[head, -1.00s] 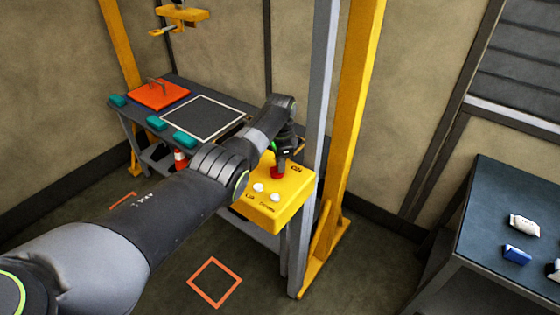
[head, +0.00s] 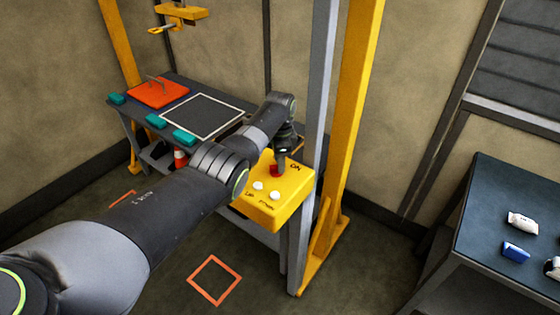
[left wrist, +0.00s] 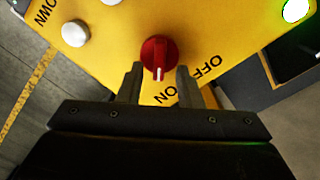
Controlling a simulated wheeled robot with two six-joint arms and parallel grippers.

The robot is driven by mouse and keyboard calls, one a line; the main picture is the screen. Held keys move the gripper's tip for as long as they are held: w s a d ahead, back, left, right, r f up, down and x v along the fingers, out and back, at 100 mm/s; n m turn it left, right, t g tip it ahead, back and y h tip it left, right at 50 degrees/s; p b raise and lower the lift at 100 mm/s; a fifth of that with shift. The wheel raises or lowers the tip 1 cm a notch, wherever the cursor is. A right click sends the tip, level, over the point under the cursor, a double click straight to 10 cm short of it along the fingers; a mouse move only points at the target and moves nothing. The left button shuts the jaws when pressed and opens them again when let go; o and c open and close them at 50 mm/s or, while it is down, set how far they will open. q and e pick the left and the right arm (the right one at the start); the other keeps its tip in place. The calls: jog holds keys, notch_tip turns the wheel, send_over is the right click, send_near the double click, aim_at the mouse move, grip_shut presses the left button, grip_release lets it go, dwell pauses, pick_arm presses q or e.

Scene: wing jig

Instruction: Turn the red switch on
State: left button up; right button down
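The red switch (left wrist: 159,52) is a round knob on the yellow control box (left wrist: 100,45). In the left wrist view its white pointer line points down toward the "ON" label, with "OFF" to the right. In the head view the switch (head: 276,171) shows below my left gripper (head: 279,158). My left gripper (left wrist: 158,72) is open. Its two fingers stand apart, one on each side of the knob's lower part, with gaps visible. A green lamp (left wrist: 296,10) on the box is lit. My right gripper is in neither view.
Two white buttons (head: 267,190) sit on the box near the switch. A grey post (head: 320,120) and a yellow post (head: 355,120) rise just right of it. A workbench (head: 205,115) stands behind my arm. A dark table (head: 500,200) is at the right.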

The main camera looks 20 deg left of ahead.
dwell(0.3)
pick_arm(q)
jog(key=shift+r, duration=0.3)
notch_tip(320, 180, up, 17)
jog(key=b, duration=0.2)
jog(key=shift+b, duration=0.3)
jog(key=shift+f, duration=0.15)
